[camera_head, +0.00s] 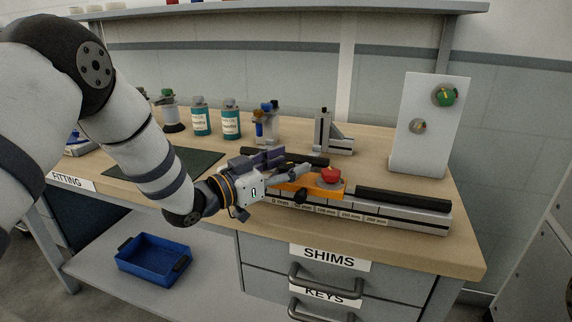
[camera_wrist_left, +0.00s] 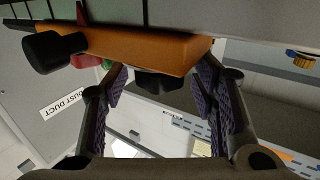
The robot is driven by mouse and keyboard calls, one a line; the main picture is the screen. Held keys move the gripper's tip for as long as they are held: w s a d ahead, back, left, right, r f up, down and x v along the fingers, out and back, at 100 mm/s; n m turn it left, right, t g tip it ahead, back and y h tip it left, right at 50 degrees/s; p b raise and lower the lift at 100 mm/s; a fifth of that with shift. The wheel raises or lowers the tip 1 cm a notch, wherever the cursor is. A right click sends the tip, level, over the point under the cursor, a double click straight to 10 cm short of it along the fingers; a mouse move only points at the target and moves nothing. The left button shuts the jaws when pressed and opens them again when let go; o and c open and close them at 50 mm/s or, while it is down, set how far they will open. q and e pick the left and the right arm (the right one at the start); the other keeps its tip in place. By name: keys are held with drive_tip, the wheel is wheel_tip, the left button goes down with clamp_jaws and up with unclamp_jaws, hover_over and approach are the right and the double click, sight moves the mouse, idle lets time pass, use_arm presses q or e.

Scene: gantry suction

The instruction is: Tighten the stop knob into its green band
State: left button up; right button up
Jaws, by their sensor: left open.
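An orange carriage (camera_head: 317,186) sits on the scaled rail (camera_head: 400,212), with a red knob (camera_head: 331,175) on top and a black knob (camera_head: 301,196) at its front. In the left wrist view the orange carriage (camera_wrist_left: 140,48) crosses the top, with a black knob (camera_wrist_left: 54,46) at its left. A second dark knob (camera_wrist_left: 158,82) lies between the fingers of my left gripper (camera_wrist_left: 163,92). My left gripper (camera_head: 288,168) is open at the carriage's left end; contact cannot be told. I cannot tell which is the stop knob, and no green band is visible on the carriage.
A white panel (camera_head: 428,128) with a green knob (camera_head: 446,97) stands at the right back. A grey bracket (camera_head: 327,138) and teal bottles (camera_head: 231,122) stand behind the rail. A dark mat (camera_head: 165,163) lies left. A blue bin (camera_head: 153,258) is on the lower shelf.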

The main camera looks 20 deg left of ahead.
use_arm(q)
drive_tip(key=c, duration=1.2)
drive_tip(key=shift+m+g+h, duration=0.8)
drive_tip(key=shift+m+h, duration=0.2)
drive_tip(key=shift+h, duration=0.1)
drive_tip(key=shift+g+h, duration=0.3)
drive_tip(key=shift+h, duration=0.1)
drive_tip(key=o, duration=1.2)
